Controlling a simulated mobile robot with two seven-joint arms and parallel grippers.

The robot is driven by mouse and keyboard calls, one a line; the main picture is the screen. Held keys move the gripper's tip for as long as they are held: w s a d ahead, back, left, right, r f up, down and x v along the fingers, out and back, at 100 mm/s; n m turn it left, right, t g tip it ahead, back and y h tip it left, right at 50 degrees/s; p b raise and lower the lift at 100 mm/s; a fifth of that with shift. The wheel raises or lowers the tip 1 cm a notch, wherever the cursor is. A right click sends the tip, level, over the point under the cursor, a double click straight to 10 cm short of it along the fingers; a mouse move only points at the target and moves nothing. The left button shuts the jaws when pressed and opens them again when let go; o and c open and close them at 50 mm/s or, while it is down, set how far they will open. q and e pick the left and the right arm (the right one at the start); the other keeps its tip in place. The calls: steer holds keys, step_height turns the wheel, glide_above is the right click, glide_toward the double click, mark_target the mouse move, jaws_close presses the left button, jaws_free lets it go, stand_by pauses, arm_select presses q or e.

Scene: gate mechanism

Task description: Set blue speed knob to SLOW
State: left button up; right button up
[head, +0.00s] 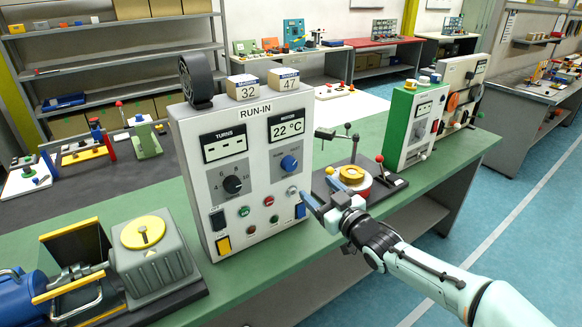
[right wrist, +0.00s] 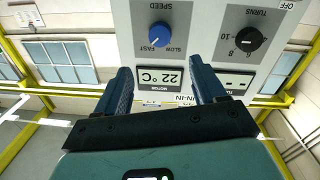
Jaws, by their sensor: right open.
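The blue speed knob (head: 289,163) is on the right half of the white RUN-IN panel (head: 207,180), under the 22 °C display. In the right wrist view, which is upside down, the knob (right wrist: 160,35) shows with SPEED, FAST and SLOW labels around it. Its pointer seems to be toward the FAST side, but it is small. My right gripper (head: 318,186) is open and empty, in front of the panel's right edge, to the right of and below the knob. Its two blue fingers (right wrist: 162,78) are apart, not touching the knob. My left gripper is out of view.
A black TURNS knob (head: 232,184) is left of the blue knob, with several small buttons below. A grey gearbox (head: 150,258) stands left of the panel. A fixture with a yellow ring (head: 351,174) and a green-sided box (head: 412,125) stand to the right on the green bench.

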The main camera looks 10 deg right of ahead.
mark_target(292, 166)
steer(key=p+x, duration=0.2)
steer(key=x, duration=0.8)
steer(key=shift+w+a, duration=0.1)
steer(key=shift+w, duration=0.3)
steer(key=shift+w+a+f, duration=0.15)
steer(key=shift+w+f, duration=0.05)
steer(key=shift+w, duration=0.4)
steer(key=c, duration=1.1)
